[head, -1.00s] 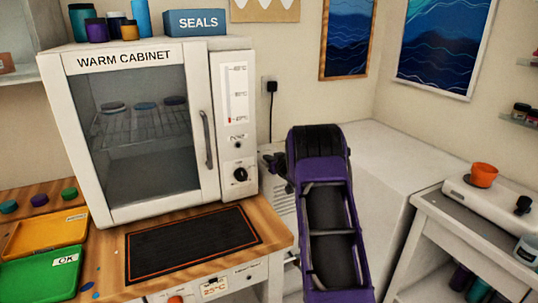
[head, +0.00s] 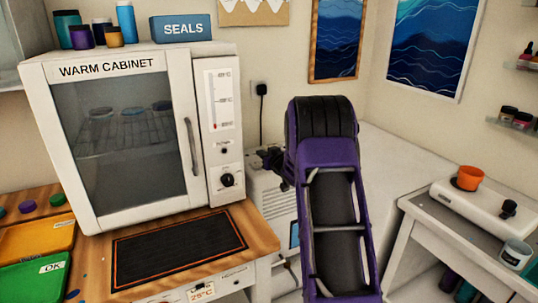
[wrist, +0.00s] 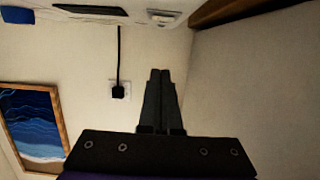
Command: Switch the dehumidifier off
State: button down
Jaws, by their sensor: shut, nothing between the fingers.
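The dehumidifier (head: 268,205) is a white box with side slats and a bluish panel on its front. It stands on the floor side between the cabinet bench and my arm, which hides part of it. In the wrist view, which looks upside down, a white body that seems to be its top (wrist: 135,12) shows at the upper edge, with a dark slot and a small pale switch-like part (wrist: 162,16). My gripper (wrist: 160,72) is shut and empty, apart from that part. In the head view my gripper (head: 268,157) is small and dark above the dehumidifier.
The warm cabinet (head: 205,160) stands close left on a wooden bench (head: 262,240). A wall plug (head: 261,90) with a black cord is behind.

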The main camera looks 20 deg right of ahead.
jog(key=shift+r+v, duration=0.15)
jog(key=shift+v, duration=0.95)
jog(key=shift+r+v, duration=0.2)
jog(key=shift+v, duration=0.95)
jog(key=shift+w, duration=0.15)
